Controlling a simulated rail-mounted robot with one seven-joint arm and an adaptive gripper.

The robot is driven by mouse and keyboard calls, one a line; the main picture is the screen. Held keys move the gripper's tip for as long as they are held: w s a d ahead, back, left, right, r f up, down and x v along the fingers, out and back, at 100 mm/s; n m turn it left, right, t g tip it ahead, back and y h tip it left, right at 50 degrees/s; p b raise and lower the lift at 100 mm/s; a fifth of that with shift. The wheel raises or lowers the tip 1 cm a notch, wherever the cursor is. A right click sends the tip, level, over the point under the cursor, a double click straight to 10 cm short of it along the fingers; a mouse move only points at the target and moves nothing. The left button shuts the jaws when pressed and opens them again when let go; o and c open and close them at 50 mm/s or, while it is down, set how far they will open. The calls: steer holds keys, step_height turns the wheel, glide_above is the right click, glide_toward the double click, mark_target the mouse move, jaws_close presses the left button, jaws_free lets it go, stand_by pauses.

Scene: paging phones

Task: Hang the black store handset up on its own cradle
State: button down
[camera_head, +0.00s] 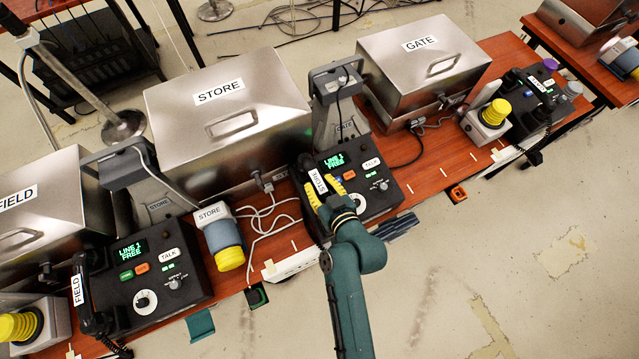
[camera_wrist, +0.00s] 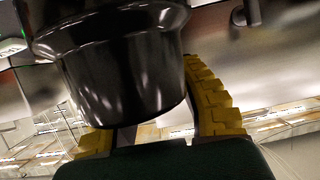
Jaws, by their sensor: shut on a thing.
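The black store handset (camera_head: 319,179), with a white STORE label, is between the yellow fingers of my gripper (camera_head: 324,187) in the head view. My gripper is shut on it above the left side of the middle console (camera_head: 378,187). In the wrist view the handset's rounded black end (camera_wrist: 125,80) fills the space between the fingers (camera_wrist: 160,130). A grey stand marked STORE (camera_head: 160,203), with a black part at its top (camera_head: 122,166), stands left of the STORE box. Contact between the handset and console cannot be told.
A grey stand marked GATE (camera_head: 346,130) rises just behind the middle console. The STORE box (camera_head: 225,130) and GATE box (camera_head: 425,65) stand behind. A FIELD handset (camera_head: 84,290) is farther left.

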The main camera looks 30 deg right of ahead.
steer(key=shift+f, duration=0.15)
steer(key=c, duration=0.8)
jaws_free()
